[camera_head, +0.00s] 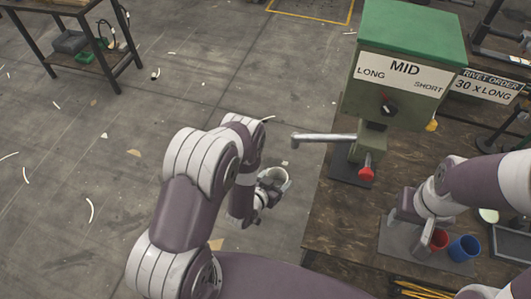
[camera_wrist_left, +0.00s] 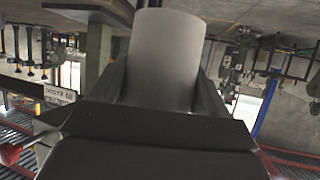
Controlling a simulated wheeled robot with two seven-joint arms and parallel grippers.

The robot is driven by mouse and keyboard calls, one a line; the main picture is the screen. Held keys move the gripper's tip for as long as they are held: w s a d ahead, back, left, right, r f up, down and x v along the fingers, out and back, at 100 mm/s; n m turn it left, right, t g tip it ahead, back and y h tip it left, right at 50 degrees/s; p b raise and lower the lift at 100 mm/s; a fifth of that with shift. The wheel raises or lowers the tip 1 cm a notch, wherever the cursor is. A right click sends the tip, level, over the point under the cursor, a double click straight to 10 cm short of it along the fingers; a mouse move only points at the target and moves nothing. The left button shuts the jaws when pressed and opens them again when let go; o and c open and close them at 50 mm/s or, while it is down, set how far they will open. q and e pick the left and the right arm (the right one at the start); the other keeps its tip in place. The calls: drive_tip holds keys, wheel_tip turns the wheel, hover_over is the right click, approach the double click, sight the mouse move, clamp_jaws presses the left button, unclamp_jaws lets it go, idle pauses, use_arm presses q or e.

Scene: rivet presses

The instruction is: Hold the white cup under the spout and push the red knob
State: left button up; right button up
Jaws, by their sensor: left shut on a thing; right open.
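The white cup (camera_head: 281,176) is held by my left gripper (camera_head: 270,188), past the left edge of the bench. In the left wrist view the cup (camera_wrist_left: 165,60) fills the space between the fingers. The spout (camera_head: 322,138) is a grey tube reaching left from the green press marked MID (camera_head: 403,68). Its tip lies above and right of the cup in the picture, apart from it. The red knob (camera_head: 366,174) is at the front of the press foot, untouched. My right gripper (camera_head: 408,227) is open over a grey mat, right of and nearer than the knob.
A red cup (camera_head: 439,240) and a blue cup (camera_head: 464,248) stand close to my right gripper. A rivet order sign (camera_head: 487,86) stands behind right. Yellow rods (camera_head: 425,290) lie at the bench's near edge. The bench between knob and mat is mostly bare.

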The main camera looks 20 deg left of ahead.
sight(285, 177)
use_arm(q)
drive_tip(key=shift+w+d+f+m+h, duration=0.35)
drive_tip(key=shift+w+d, duration=0.1)
drive_tip(key=shift+d, duration=0.1)
drive_tip(key=shift+w+d+f+m+h, duration=0.2)
drive_tip(key=shift+w+d+m+h, duration=0.15)
drive_tip(key=shift+w+d, duration=0.15)
drive_tip(key=shift+w+d+r, duration=0.3)
drive_tip(key=shift+w+r, duration=0.05)
drive_tip(key=w, duration=0.8)
drive_tip(key=shift+w+r+g, duration=0.3)
drive_tip(key=shift+r, duration=0.15)
